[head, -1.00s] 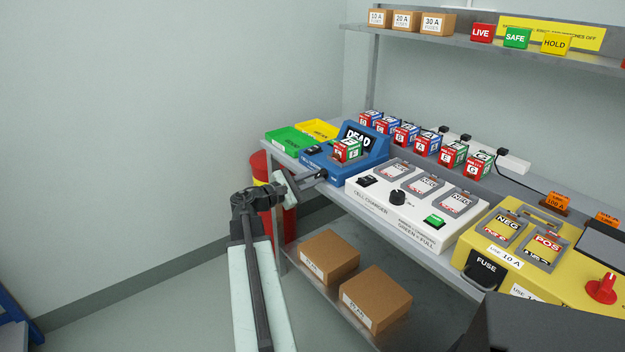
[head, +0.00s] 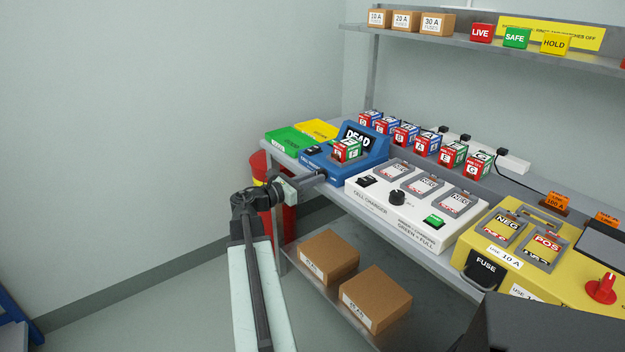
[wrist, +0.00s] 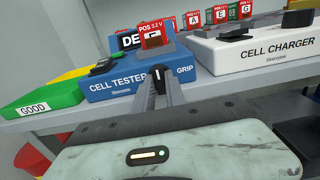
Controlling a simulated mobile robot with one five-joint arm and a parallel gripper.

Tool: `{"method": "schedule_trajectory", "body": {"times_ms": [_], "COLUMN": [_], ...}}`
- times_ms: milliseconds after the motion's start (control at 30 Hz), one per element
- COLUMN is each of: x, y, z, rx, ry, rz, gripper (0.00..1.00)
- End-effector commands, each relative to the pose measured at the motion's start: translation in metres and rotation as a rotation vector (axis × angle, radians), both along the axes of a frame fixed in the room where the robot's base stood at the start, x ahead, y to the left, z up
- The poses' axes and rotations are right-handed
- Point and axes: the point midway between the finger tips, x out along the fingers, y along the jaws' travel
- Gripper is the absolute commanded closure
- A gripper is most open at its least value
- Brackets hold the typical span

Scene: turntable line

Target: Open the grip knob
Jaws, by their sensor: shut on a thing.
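The blue cell tester (head: 318,164) stands at the left part of the bench, its screen reading DEAD. It also shows in the wrist view (wrist: 112,84). A red and green cell (head: 347,151) sits in its top. The black grip knob (wrist: 161,72), with a white mark, is on the tester's front beside the word GRIP. My gripper (head: 318,177) reaches the tester's front from the left. In the wrist view my gripper (wrist: 160,84) is shut on the knob, one finger on each side. The fingers hide part of the knob.
The white cell charger (head: 420,207) is close on the right. Green (head: 288,142) and yellow (head: 318,130) trays are at the left end. A red bin (head: 262,168) stands below, behind my wrist. Several cells (head: 427,143) line the back.

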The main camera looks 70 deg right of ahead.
Motion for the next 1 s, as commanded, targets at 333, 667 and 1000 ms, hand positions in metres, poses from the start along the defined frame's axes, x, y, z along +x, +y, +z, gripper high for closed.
{"method": "schedule_trajectory", "body": {"times_ms": [333, 667, 1000], "x": [0.003, 0.003, 0.015], "y": [-0.002, -0.001, 0.02], "z": [0.002, 0.001, 0.001], "rx": [0.007, 0.008, 0.008], "ry": [0.022, 0.019, 0.016], "rz": [0.01, 0.008, 0.009], "gripper": [1.0, 0.75, 0.75]}}
